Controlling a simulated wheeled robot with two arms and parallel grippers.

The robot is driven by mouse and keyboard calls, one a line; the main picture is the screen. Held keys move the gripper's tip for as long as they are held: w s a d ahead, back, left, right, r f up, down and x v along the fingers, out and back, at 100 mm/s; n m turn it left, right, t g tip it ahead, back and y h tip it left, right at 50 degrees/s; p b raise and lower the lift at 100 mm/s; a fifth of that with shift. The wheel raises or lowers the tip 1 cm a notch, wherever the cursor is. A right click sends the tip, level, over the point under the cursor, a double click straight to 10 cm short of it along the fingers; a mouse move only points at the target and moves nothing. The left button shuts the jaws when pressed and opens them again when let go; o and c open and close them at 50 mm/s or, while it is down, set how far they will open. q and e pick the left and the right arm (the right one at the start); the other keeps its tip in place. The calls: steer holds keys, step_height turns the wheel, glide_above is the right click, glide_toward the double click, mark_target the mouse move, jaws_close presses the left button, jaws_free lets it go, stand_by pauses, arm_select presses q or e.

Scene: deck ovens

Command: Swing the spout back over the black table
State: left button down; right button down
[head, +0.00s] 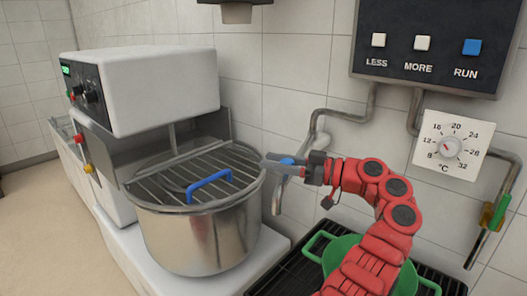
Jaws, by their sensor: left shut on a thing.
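The metal spout (281,190) comes off a wall pipe and bends down, with its lower end hanging just right of the mixer bowl (205,240). A blue grip (287,161) shows on the spout. My left gripper (284,163) is shut on this blue grip; its fingers partly hide it. The black slatted table (275,284) is at the bottom, right of the mixer. A green pot (312,246) with handles stands on it, partly hidden by my red arm. My right gripper is not in view.
The mixer (150,85) stands left, its bowl covered by a wire guard (160,178) with a blue handle (209,182). A panel with LESS, MORE and RUN buttons (425,45) and a temperature dial (451,147) are on the wall. A green-handled pipe (497,213) is at right.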

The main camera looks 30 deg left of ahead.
arm_select(q)
steer(key=shift+d+g, duration=0.3)
steer(key=shift+d, duration=0.15)
steer(key=shift+c, duration=2.3)
jaws_free()
